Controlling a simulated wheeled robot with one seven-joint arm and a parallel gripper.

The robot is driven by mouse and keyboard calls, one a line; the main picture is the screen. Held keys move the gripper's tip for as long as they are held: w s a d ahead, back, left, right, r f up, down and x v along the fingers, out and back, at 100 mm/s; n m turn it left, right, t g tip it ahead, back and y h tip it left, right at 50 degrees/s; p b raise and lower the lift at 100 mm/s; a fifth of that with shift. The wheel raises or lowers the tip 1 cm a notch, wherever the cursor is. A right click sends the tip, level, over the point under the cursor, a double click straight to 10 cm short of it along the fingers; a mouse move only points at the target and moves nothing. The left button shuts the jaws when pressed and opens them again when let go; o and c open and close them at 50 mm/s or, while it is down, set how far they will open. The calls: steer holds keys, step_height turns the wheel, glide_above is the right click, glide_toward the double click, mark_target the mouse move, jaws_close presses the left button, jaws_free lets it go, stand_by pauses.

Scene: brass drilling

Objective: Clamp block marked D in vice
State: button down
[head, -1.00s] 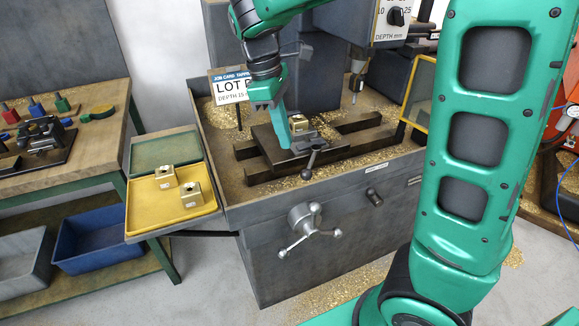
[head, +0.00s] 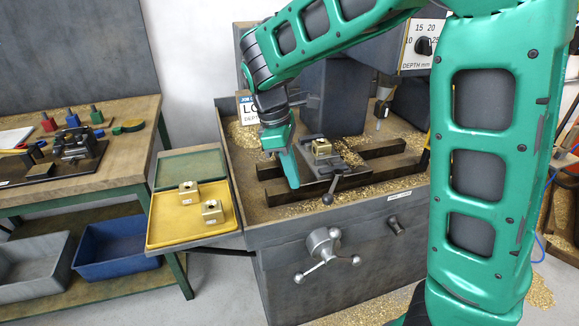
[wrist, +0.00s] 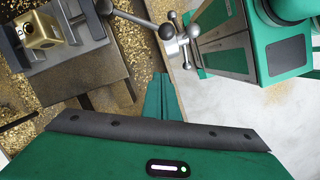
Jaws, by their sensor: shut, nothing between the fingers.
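A brass block (head: 321,147) sits between the jaws of the grey vice (head: 328,170) on the drill table. The block also shows at the upper left of the wrist view (wrist: 40,30), with a dark letter on its face that I cannot read surely. The vice handle (head: 327,199), with a ball end, points down at the front; its ball shows in the wrist view (wrist: 166,31). My gripper (head: 293,184) is shut and empty, pointing down left of the handle and apart from it. Its fingertips (wrist: 162,79) are clear of the block.
Two more brass blocks (head: 212,211) stand on a yellow tray (head: 168,236) left of the machine. A three-spoked handwheel (head: 323,243) juts from the cabinet front. The drill chuck (head: 381,108) hangs behind right of the vice. A job card (head: 247,108) stands behind my gripper.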

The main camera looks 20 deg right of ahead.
mark_target(333, 186)
steer(key=s+d+f, duration=0.2)
steer(key=d+f, duration=0.2)
steer(key=shift+s+d, duration=0.2)
steer(key=shift+d, duration=0.15)
steer(key=shift+f, duration=0.1)
steer(key=shift+a, duration=0.1)
